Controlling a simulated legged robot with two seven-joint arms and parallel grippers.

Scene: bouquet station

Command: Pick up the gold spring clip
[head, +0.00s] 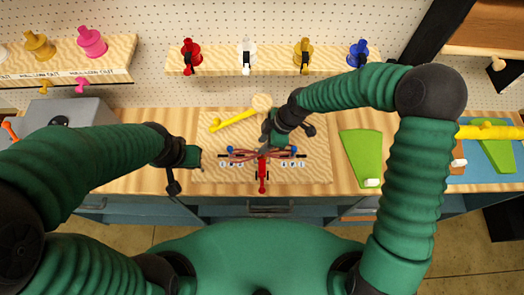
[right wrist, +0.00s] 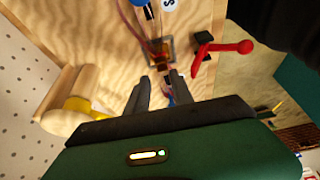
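The gold spring clip (head: 304,54) is on the wooden shelf at the back, between a white clip (head: 246,54) and a blue clip (head: 358,52). A red clip (head: 190,55) sits at the shelf's left end. My right gripper (head: 266,146) is over the middle of the wooden board, well in front of and below the gold clip. In the right wrist view its fingers (right wrist: 160,92) are apart, with thin strands showing between and beyond them. My left gripper (head: 198,158) is at the board's left edge; its fingers are too small to read.
On the board (head: 315,171) are a red-handled piece (head: 262,177), reddish strands with blue ends, and a yellow stick with a round wooden head (head: 262,103). A green sheet (head: 361,155) lies to the right.

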